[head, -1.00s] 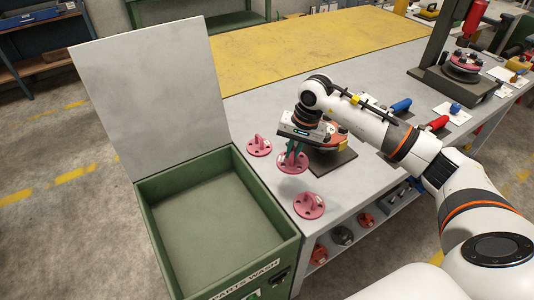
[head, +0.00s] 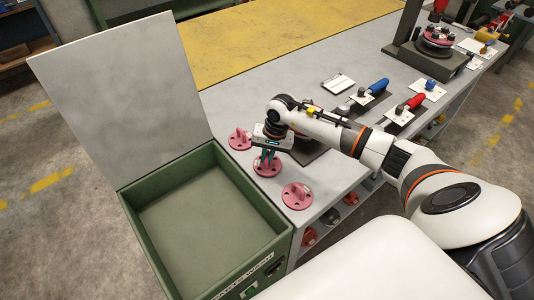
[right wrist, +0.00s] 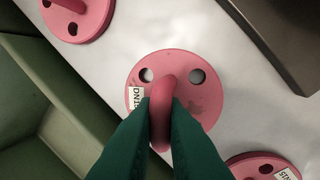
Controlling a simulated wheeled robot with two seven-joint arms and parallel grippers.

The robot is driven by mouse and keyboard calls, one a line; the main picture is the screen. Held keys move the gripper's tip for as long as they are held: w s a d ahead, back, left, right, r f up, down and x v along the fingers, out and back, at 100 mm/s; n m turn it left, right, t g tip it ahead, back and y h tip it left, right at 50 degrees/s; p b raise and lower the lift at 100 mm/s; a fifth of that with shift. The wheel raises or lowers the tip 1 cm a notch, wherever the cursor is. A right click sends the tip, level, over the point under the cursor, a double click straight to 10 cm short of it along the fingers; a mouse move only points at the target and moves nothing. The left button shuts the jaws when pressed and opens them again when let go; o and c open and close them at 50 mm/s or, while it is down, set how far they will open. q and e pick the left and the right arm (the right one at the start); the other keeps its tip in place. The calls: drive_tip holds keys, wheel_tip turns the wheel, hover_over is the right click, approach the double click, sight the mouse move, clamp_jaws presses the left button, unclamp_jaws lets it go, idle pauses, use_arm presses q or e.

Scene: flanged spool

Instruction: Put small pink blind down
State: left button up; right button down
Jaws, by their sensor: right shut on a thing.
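The small pink blind (head: 267,169), a round pink disc with bolt holes, a raised loop handle and a white label, is under my right gripper (head: 267,153) near the bench's front edge. In the right wrist view the green fingers of my right gripper (right wrist: 160,112) are shut on the loop handle of the blind (right wrist: 204,104). The disc looks level, at or just above the bench top; I cannot tell whether it touches. Two similar pink discs stand on the bench, one beyond it (head: 240,139) and one nearer (head: 297,196). My left gripper is not in view.
A green parts-wash bin (head: 276,226) with its lid (head: 125,95) raised stands left of the bench (head: 235,103). A dark plate (right wrist: 290,35) lies close to the held blind, partly behind my arm. Blue-handled (head: 378,87) and red-handled (head: 415,101) tools lie farther right.

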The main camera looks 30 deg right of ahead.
sight(274, 164)
drive_tip(key=shift+f, duration=0.2)
drive_tip(key=c, duration=1.6)
unclamp_jaws()
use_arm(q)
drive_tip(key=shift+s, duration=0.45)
use_arm(e)
drive_tip(key=shift+o, duration=0.5)
